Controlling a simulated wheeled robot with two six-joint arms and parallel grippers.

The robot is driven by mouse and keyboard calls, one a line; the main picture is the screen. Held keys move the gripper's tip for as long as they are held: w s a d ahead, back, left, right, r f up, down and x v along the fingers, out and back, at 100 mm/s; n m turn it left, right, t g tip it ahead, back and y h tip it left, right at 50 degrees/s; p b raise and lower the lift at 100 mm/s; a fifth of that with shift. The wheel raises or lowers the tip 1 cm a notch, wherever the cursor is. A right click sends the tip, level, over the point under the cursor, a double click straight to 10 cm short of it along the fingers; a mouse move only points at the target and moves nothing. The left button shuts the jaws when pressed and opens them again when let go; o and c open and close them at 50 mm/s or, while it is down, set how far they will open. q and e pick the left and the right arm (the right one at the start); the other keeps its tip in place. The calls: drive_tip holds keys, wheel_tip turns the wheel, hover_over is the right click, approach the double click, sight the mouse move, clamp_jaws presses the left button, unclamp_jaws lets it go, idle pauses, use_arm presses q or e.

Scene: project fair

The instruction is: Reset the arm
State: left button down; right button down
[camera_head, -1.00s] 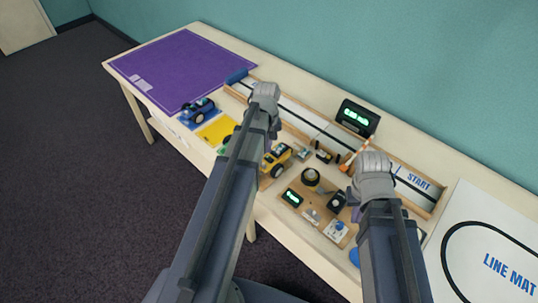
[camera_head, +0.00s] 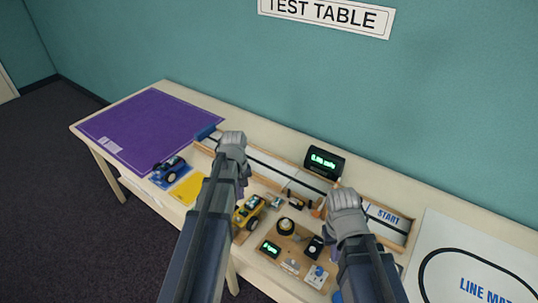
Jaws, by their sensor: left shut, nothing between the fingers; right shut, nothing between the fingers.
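My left arm comes up from the bottom, and its gripper (camera_head: 240,186) hangs over the middle of the table, by the near side of the track tray. The gripper is mostly hidden behind its own wrist; it is shut and empty. My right gripper (camera_head: 335,250) is over the table right of the wooden control board, also mostly hidden behind its wrist, shut and empty. Neither is seen holding anything.
The table holds a purple mat (camera_head: 150,122), a blue toy car (camera_head: 169,168), a yellow car (camera_head: 248,211), a control board (camera_head: 292,267), a track tray (camera_head: 402,222), a black display (camera_head: 325,162) and a line mat (camera_head: 440,240). A "TEST TABLE" sign (camera_head: 326,14) hangs on the wall.

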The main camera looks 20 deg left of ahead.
use_arm(q)
drive_tip(key=s+d+m, duration=0.6)
drive_tip(key=s+d, duration=0.1)
drive_tip(key=d, duration=0.3)
drive_tip(key=s+d+m+y, duration=0.1)
drive_tip(key=s+d+m, duration=0.5)
drive_tip(key=d, duration=0.5)
drive_tip(key=shift+s+d, duration=0.2)
drive_tip(key=shift+s, duration=0.15)
drive_tip(key=shift+r, duration=0.1)
